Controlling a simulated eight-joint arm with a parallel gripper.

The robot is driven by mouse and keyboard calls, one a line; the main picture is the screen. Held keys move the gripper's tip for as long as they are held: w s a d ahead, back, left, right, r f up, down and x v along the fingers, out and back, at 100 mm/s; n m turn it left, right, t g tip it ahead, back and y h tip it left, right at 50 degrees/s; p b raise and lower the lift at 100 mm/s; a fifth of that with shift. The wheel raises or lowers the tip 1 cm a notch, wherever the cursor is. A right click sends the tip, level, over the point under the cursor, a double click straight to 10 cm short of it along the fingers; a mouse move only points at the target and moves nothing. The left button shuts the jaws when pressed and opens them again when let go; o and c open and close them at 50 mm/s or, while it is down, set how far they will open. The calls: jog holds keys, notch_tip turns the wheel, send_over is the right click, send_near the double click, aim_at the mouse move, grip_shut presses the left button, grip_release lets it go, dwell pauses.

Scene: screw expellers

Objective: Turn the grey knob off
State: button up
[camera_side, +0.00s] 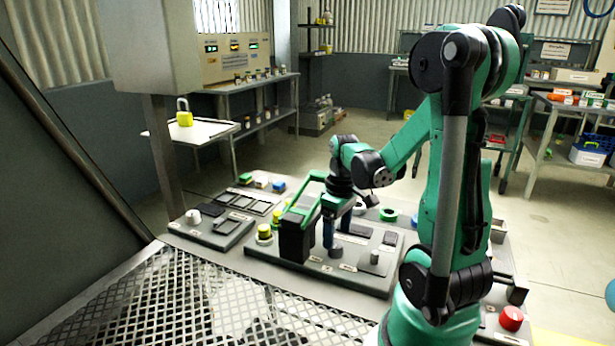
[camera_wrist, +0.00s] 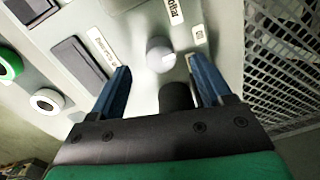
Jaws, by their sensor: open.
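The grey knob (camera_side: 375,257) is a short cylinder standing on the grey panel (camera_side: 345,279), near its right front corner in the side view. In the wrist view, a pale grey round knob (camera_wrist: 160,55) shows between and just beyond the fingertips; it looks like the same knob. My gripper (camera_side: 337,238) points down over the panel, left of the knob in the side view. My gripper (camera_wrist: 158,64) has its two blue fingers apart with nothing held. I cannot tell which way the knob is turned.
A black box with a green handle (camera_side: 295,237) stands left of my fingers. A dark cylinder (camera_wrist: 175,97) shows between the fingers, near the palm. A metal mesh (camera_side: 190,300) lies in front of the panel. A red button (camera_side: 511,318) is at the right.

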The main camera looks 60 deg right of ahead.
jog(key=shift+d+r, duration=0.1)
jog(key=shift+r, duration=1.3)
jog(key=shift+w+a+r+n+h, duration=0.15)
jog(key=shift+a+r+n+h, duration=0.25)
jog(key=shift+n+h, duration=0.25)
jog(key=w+a+r+t, duration=0.2)
jog(key=w+a+t, duration=0.1)
jog(key=a, duration=0.6)
jog(key=w+a+r+n+t, duration=0.1)
jog(key=w+a+r+t, duration=0.1)
jog(key=a, duration=0.6)
jog(key=w+t, duration=0.1)
jog(key=w, duration=0.1)
jog(key=shift+w+a+r+t+y, duration=0.25)
jog(key=shift+w+a+t+y, duration=0.05)
jog(key=shift+a+t+y, duration=0.1)
